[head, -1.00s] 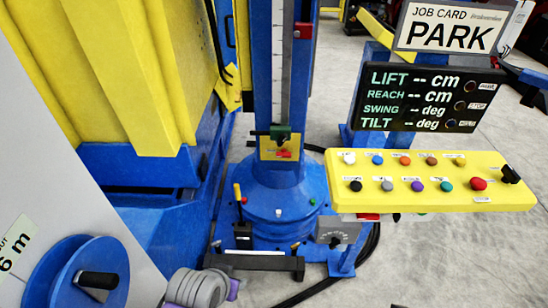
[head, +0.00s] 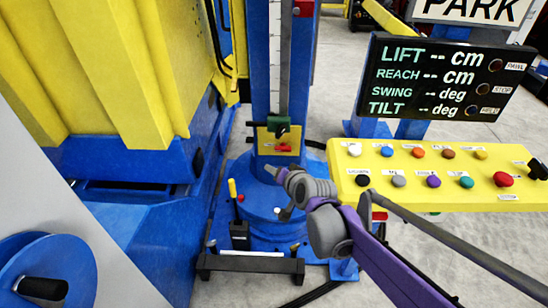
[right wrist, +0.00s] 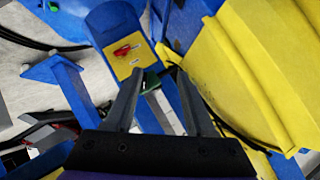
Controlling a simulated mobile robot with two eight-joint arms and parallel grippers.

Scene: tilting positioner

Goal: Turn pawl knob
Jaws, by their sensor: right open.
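The red knob (head: 284,148) sits on a yellow plate (head: 265,143) low on the blue column, below a green block (head: 279,124). I take it for the pawl knob. My right gripper (head: 273,172) comes in from the right in the head view, its tips appearing just below the plate. In the right wrist view the open, empty fingers (right wrist: 160,75) point toward the column. There the red knob (right wrist: 122,50) on its yellow plate (right wrist: 126,62) lies beyond and left of the fingertips, apart from them. My left gripper is not in view.
A yellow button panel (head: 440,172) and a dark readout (head: 440,80) stand right of the column. A yellow ribbed body (head: 110,70) fills the left. A yellow-tipped lever (head: 233,190) rises from the blue round base (head: 262,208). A blue wheel (head: 50,270) is at lower left.

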